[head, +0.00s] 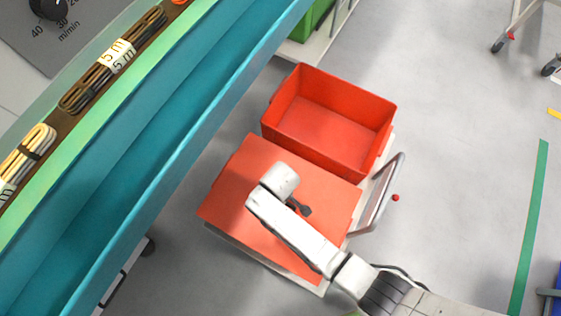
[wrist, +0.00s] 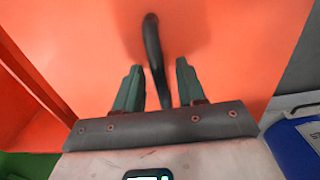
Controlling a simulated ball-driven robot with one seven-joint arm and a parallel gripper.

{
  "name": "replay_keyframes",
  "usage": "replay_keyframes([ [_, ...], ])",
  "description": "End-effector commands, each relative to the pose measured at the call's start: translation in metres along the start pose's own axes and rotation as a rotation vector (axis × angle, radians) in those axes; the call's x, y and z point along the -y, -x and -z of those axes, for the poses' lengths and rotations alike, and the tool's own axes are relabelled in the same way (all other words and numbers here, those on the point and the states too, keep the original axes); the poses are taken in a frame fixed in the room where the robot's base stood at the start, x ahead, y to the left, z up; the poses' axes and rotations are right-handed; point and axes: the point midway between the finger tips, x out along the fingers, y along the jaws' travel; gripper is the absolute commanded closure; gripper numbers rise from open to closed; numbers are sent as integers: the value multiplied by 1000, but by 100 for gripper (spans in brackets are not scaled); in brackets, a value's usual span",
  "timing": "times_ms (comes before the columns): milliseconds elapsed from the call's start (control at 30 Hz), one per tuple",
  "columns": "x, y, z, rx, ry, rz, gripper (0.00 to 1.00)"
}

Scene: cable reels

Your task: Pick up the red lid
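In the head view my arm covers part of the lid and hides most of the gripper.
The open red crate (head: 335,110) is empty and adjoins the lid on the cart. A grey cart handle (head: 385,192) rises at right. A long teal conveyor (head: 150,140) with cable coils borders the left. A blue container (wrist: 298,145) shows in the wrist view.

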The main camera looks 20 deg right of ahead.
Motion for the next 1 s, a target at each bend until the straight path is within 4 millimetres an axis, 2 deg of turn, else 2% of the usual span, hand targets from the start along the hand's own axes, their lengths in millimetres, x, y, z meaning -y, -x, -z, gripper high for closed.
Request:
replay_keyframes([
  [100,0,-8,0,0,0,0,60],
  [333,0,-8,0,-1,0,0,61],
  [733,0,-8,0,-1,0,0,100],
  [1000,0,-7,1,-2,0,-1,100],
])
